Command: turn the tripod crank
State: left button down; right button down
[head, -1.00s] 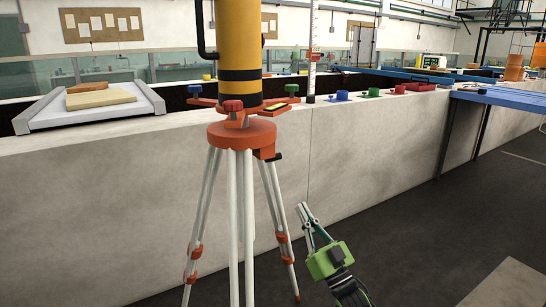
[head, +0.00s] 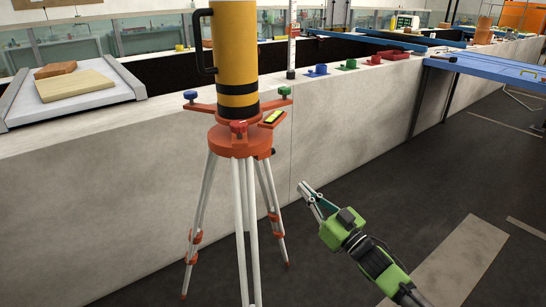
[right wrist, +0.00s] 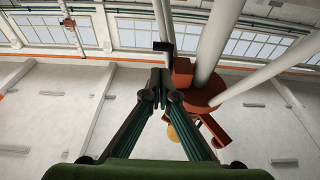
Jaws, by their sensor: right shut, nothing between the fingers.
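The orange tripod (head: 232,142) stands on the floor in front of the pale wall, with a yellow cylinder (head: 236,60) on top. A small dark part, apparently the crank (head: 272,152), shows at the right of the tripod head, largely hidden in the head view. In the right wrist view a dark knob (right wrist: 163,46) shows just beyond my fingertips, beside the orange housing (right wrist: 182,72). My right gripper (head: 303,188) is shut and empty, to the right of and below the tripod head, apart from it. My left gripper is not in view.
The pale flume wall (head: 350,130) runs close behind the tripod. Blue, green and red pieces (head: 347,65) sit on its top. A tray with boards (head: 75,100) is at left and a blue table (head: 490,70) at right. Dark floor (head: 400,200) is open on the right.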

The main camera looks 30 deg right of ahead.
jog(key=p+x, duration=0.1)
jog(key=x, duration=1.2)
jog(key=shift+w+p, duration=0.25)
jog(key=shift+p, duration=0.05)
jog(key=shift+a, duration=0.1)
jog(key=shift+w, duration=0.45)
jog(key=shift+f, duration=0.1)
